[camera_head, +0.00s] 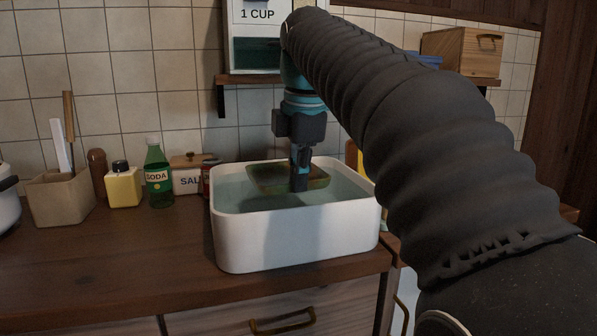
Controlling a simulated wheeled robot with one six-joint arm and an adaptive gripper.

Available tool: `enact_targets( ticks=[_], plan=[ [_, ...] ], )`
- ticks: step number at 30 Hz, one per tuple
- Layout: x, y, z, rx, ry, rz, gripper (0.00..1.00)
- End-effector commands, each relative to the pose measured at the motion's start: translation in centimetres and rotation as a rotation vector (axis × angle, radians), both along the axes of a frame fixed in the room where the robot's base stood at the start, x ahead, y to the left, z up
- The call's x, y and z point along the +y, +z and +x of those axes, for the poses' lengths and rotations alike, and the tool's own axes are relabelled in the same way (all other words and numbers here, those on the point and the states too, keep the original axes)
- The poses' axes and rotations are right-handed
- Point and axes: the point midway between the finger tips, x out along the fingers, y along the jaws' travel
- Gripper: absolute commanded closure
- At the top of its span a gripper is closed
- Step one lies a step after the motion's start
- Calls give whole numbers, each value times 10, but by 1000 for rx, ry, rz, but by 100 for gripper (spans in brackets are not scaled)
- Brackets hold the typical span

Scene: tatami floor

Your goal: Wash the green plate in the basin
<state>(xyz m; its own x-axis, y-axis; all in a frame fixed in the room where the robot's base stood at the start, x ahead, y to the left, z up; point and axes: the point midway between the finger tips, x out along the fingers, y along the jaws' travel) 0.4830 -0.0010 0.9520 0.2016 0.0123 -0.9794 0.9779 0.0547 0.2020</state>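The white basin (240,240) stands on the wooden counter near its front right edge and holds water. A square, dark green plate (265,178) with brownish patches is inside the basin, toward the back, at or in the water. My gripper (299,186) points straight down into the basin, in front of the plate or at its near edge. Its fingers overlap the plate in the picture. The fingertips are seen edge-on and small, so I cannot tell whether they grip the plate.
Left of the basin stand a green soda bottle (157,173), a yellow jar (124,187), a salt box (188,176) and a utensil holder (62,197). A wall shelf (250,79) with a dispenser is behind my arm. The counter's front left (120,260) is clear.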

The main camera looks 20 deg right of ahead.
Motion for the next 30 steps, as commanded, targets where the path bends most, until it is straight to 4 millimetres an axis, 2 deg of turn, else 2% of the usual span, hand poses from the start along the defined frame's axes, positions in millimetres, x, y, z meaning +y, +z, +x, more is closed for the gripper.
enact_targets(
  ticks=[18,30],
  plan=[
    [0,-50,0,-1,0,0,100],
    [0,-76,0,-1,0,0,100]
  ],
)
